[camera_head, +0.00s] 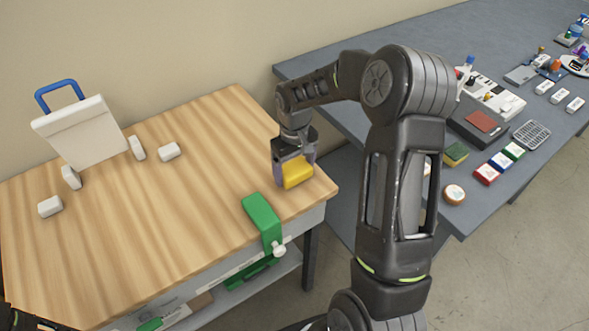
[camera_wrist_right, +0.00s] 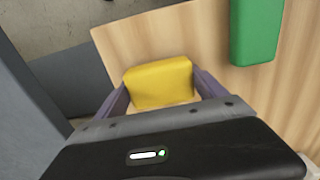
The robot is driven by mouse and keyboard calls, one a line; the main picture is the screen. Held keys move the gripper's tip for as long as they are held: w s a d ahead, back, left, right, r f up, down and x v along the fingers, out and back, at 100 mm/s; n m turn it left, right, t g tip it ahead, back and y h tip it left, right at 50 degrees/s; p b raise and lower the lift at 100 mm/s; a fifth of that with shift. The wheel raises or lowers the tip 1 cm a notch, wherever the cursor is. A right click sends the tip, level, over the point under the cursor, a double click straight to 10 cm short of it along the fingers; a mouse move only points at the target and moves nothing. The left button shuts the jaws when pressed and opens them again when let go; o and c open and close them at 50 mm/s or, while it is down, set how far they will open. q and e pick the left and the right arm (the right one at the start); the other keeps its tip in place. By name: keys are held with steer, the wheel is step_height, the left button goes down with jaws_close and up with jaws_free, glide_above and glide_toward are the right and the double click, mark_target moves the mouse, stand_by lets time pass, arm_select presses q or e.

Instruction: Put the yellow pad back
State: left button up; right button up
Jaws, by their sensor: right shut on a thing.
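The yellow pad (camera_head: 297,174) is at the right end of the wooden table (camera_head: 190,210), near its corner. My right gripper (camera_head: 294,170) points down and is shut on the yellow pad. In the right wrist view the yellow pad (camera_wrist_right: 158,84) sits between the two fingers of the right gripper (camera_wrist_right: 160,92), over the wood. I cannot tell whether the pad touches the tabletop. A small dark part of my left arm shows at the bottom left of the head view, but the left gripper is not in view.
A green block-like fixture (camera_head: 262,218) stands at the table's front edge, close to the pad. A white board with a blue handle (camera_head: 80,133) and several white blocks stand at the left. A grey bench (camera_head: 350,110) at the right holds many small items.

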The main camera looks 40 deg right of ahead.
mark_target(294, 168)
steer(key=shift+f, duration=0.3)
steer(key=shift+f, duration=0.2)
steer(key=o, duration=1.4)
step_height(294, 168, up, 12)
steer(key=shift+r+b, duration=0.2)
steer(key=shift+b, duration=0.45)
